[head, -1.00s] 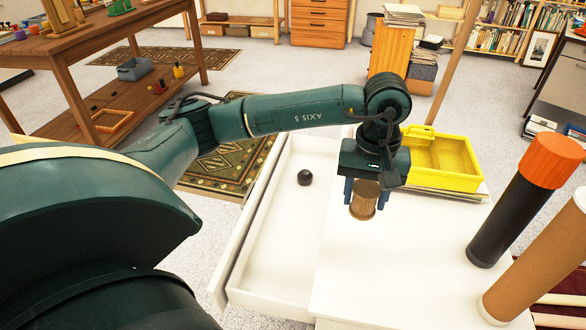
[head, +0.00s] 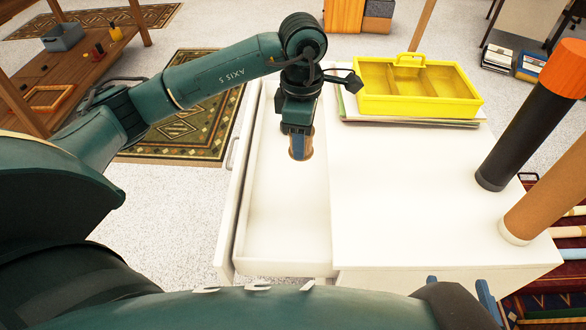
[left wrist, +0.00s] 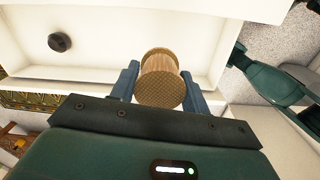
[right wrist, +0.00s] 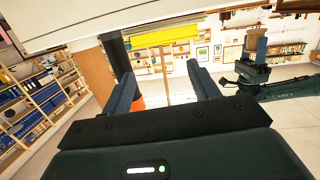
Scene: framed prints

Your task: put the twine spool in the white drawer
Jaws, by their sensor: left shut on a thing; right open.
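The twine spool (left wrist: 161,80) is a tan, wound cylinder between the fingers of my left gripper (left wrist: 163,85) in the left wrist view.
The white cabinet top (head: 410,200) is mostly clear. A yellow divided caddy (head: 420,90) stands on papers at its far end. A dark tube with an orange cap (head: 530,115) and a brown tube (head: 550,195) stand on the right. A patterned rug (head: 185,110) lies left of the drawer.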

